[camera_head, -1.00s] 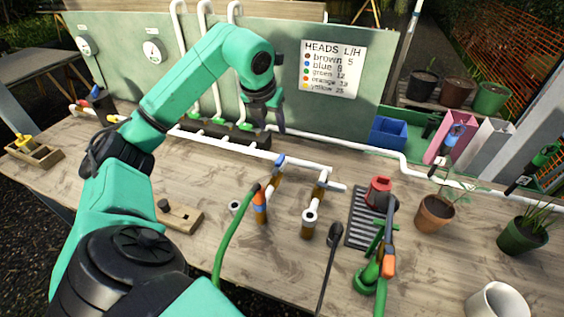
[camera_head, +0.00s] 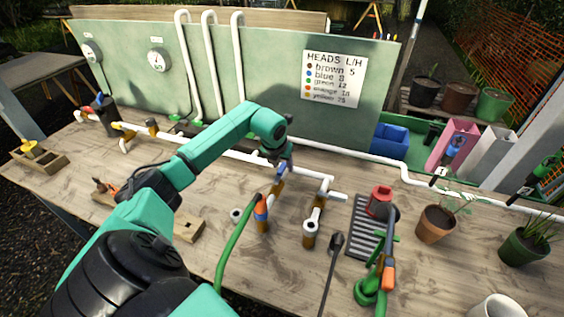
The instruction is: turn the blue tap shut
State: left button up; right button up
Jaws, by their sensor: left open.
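The blue tap (camera_head: 280,171) is a small blue handle on a brass body, on a short branch of the white pipe at mid-bench. The handle slants up and to the right. My left gripper (camera_head: 285,157) comes down from above, open, with its dark fingers right at the top of the blue handle. I cannot tell whether the fingers touch it or only stand around it. The gripper partly hides the pipe behind. My right gripper is not in view.
A green hose with an orange and blue connector (camera_head: 261,212) stands in front of the tap. A white pipe fitting with a brass end (camera_head: 311,230) is to the right. A red can (camera_head: 380,198) sits on a dark grate. Another blue handle shows at far left (camera_head: 99,98).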

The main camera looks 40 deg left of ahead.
pick_arm(q)
jog(key=shift+c, duration=0.3)
grip_shut()
jog(key=shift+r, duration=0.1)
dwell(1.0)
